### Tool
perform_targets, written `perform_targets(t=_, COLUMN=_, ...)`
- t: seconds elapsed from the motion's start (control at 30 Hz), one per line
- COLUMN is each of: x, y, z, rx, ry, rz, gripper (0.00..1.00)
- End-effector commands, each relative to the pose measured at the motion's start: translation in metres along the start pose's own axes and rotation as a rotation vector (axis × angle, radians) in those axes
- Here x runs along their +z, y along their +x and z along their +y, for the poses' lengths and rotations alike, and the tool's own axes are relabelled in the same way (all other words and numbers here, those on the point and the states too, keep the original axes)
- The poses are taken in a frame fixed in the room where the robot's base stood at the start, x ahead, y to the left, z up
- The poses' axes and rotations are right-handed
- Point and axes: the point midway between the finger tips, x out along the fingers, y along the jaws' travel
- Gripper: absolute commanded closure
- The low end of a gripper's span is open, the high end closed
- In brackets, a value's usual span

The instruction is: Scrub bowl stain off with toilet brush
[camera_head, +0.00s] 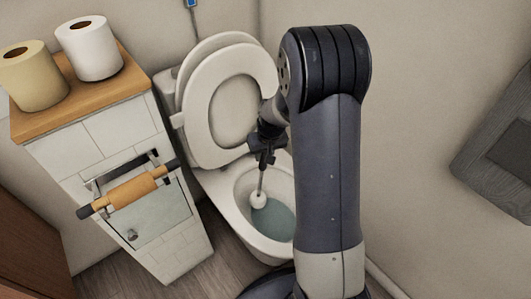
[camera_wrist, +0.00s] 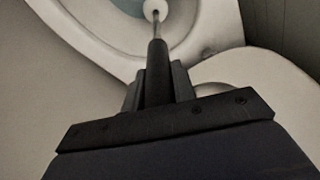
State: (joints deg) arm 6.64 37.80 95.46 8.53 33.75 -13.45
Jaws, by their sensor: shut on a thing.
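The toilet (camera_head: 222,190) stands in the middle of the head view with its lid and seat raised. The toilet brush (camera_head: 259,198) has a dark handle, a thin metal stem and a round white head. My gripper (camera_head: 266,150) is shut on the brush handle, and the brush points down into the bowl. The brush head is just above or at the water (camera_head: 273,218); I cannot tell whether it touches. In the wrist view the brush handle (camera_wrist: 157,75) runs between the fingers towards the bowl (camera_wrist: 190,25). No stain is clearly visible; my arm hides part of the bowl.
A white tiled cabinet (camera_head: 125,170) with a wooden top stands left of the toilet, with a roll holder (camera_head: 135,190) on its front. Two paper rolls (camera_head: 90,48) stand on top. A dark grey panel (camera_head: 497,150) is on the right wall.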

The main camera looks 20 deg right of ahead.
Motion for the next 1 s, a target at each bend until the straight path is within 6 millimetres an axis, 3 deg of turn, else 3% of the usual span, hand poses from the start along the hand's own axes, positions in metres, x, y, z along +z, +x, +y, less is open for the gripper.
perform_targets(t=1.0, x=-0.023, y=0.004, z=0.052, rx=0.002, ry=0.001, rz=0.002, gripper=1.00)
